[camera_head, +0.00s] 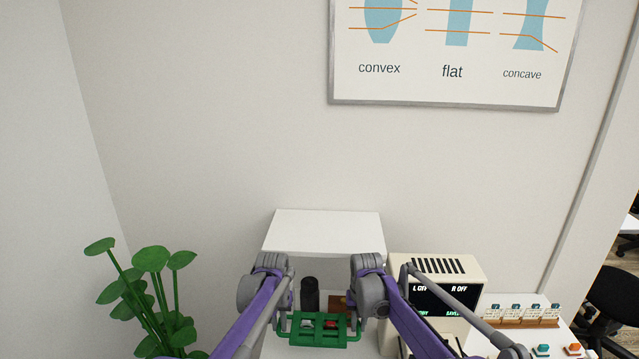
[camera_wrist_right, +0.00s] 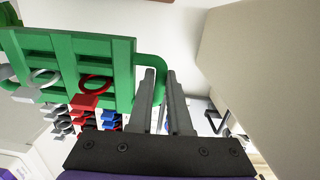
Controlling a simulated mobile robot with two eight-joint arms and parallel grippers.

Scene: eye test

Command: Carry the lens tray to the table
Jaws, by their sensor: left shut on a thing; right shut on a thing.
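The lens tray (camera_head: 318,339) is green, with a loop handle at each end, and looks roughly level in the head view. A grey lens piece (camera_head: 306,323) and a red one (camera_head: 331,324) lie in it. My left gripper (camera_head: 281,324) is shut on the left handle and my right gripper (camera_head: 357,322) on the right handle. In the right wrist view the tray (camera_wrist_right: 120,72) is at the left, its handle running to the fingers of my right gripper (camera_wrist_right: 161,75). Grey, red and blue lens pieces show below it there. My arms hide part of the surface beneath.
A white raised shelf (camera_head: 325,230) stands ahead against the wall, a dark cylinder (camera_head: 310,293) and brown block (camera_head: 338,304) below it. A beige machine (camera_head: 450,266) with a screen stands close right. A card rack (camera_head: 521,322) is further right, a plant (camera_head: 150,290) left.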

